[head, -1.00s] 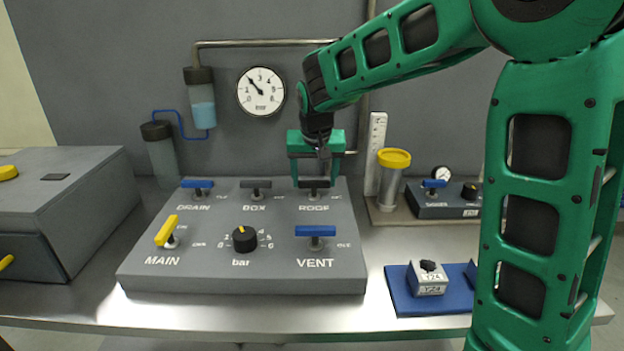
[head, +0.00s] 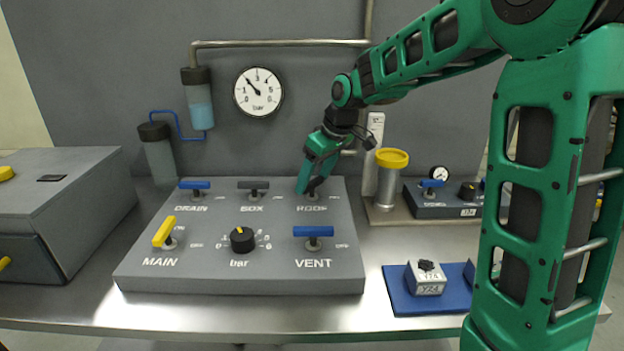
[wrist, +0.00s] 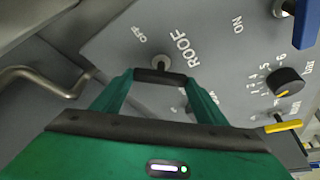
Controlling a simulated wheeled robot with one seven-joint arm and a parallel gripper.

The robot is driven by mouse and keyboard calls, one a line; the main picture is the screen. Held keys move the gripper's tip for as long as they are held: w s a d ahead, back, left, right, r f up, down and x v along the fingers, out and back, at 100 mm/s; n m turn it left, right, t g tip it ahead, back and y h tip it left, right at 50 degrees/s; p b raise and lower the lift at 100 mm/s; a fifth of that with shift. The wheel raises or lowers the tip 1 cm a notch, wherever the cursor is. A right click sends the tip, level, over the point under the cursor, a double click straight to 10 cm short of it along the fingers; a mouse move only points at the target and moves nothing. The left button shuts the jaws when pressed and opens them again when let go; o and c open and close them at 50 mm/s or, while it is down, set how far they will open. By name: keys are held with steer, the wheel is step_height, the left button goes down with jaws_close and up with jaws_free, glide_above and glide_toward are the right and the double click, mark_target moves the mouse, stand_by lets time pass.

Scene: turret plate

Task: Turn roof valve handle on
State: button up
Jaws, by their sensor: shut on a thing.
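The grey valve panel (head: 216,222) stands on the bench. The roof valve handle, a short dark bar (wrist: 160,77), lies between my fingertips in the wrist view, in front of its round stem (wrist: 162,61). My gripper (head: 307,187) is shut on this handle at the panel's back right, seen nearly edge-on. In the head view it hides most of the handle.
The dark BOX handle (head: 254,185) is left of my gripper; the blue VENT handle (head: 313,232) is in front. A yellow-topped cylinder (head: 391,177) stands to the right. A pipe (head: 280,43) and gauge (head: 259,92) are on the back wall.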

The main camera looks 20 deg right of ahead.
steer(key=n, duration=0.1)
steer(key=n+y, duration=0.1)
steer(key=n, duration=0.1)
steer(key=n+g, duration=0.1)
steer(key=shift+w+d, duration=0.2)
steer(key=shift+d, duration=0.05)
steer(key=shift+w+d+n+g+y, duration=0.1)
steer(key=shift+n+g+y, duration=0.2)
steer(key=shift+n, duration=0.65)
steer(key=shift+w+n+g+y, duration=0.1)
steer(key=shift+n+g+y, duration=0.15)
steer(key=shift+n, duration=1)
steer(key=o, duration=1.1)
steer(key=shift+c, duration=0.2)
steer(key=v, duration=1)
steer(key=shift+r, duration=0.35)
steer(key=shift+d+g, duration=0.1)
steer(key=shift+g, duration=0.15)
